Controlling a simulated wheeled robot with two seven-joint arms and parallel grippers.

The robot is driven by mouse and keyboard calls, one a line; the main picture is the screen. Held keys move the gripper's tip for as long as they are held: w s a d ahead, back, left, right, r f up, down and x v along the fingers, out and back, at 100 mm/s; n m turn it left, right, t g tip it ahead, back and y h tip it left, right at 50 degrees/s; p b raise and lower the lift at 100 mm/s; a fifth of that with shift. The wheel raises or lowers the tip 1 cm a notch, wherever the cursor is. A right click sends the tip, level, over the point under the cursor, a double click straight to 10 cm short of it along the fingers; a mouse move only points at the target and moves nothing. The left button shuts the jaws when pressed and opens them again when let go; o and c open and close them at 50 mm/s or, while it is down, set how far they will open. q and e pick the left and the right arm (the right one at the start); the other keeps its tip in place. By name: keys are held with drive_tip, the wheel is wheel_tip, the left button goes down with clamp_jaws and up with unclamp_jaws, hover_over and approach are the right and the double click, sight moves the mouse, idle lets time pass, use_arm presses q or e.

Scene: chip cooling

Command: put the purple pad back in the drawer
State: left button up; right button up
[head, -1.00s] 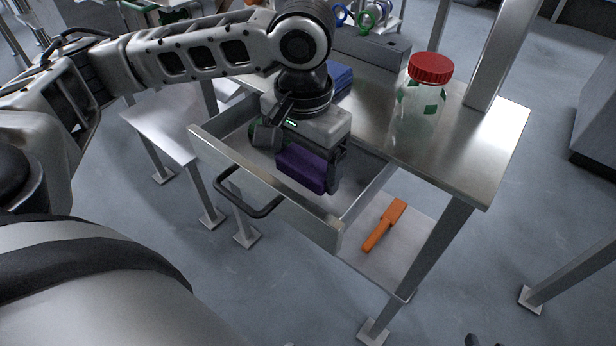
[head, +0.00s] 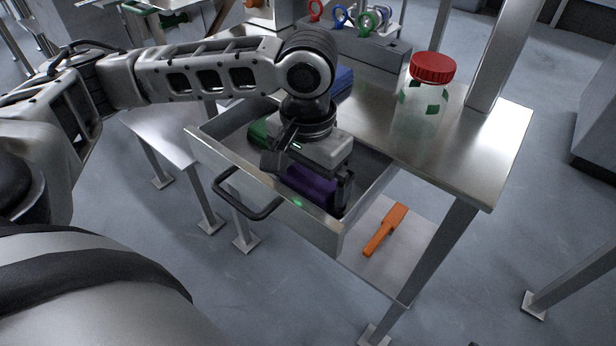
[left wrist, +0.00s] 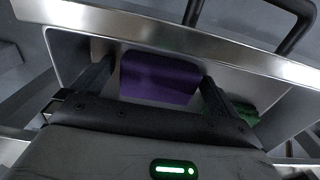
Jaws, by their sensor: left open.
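The purple pad (head: 312,187) is low inside the open drawer (head: 339,232), near its front wall. It also shows in the left wrist view (left wrist: 160,78), between the two fingers. My left gripper (head: 318,186) reaches down into the drawer from above. Its fingers (left wrist: 158,88) are open, one on each side of the pad. Whether the pad touches the drawer floor is partly hidden. My right gripper is in neither current view.
A green pad (head: 258,133) lies in the drawer's left part. A clear jar with a red lid (head: 432,68) and a blue pad (head: 344,80) stand on the tabletop. An orange tool (head: 386,229) lies on the lower shelf. The drawer handle (head: 247,200) sticks out in front.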

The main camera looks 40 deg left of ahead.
sight(308, 182)
use_arm(q)
wheel_tip(308, 182, up, 12)
drive_tip(key=p, duration=0.4)
use_arm(e)
drive_tip(key=shift+w+r, duration=0.15)
drive_tip(key=shift+r, duration=0.6)
drive_tip(key=shift+r, duration=0.1)
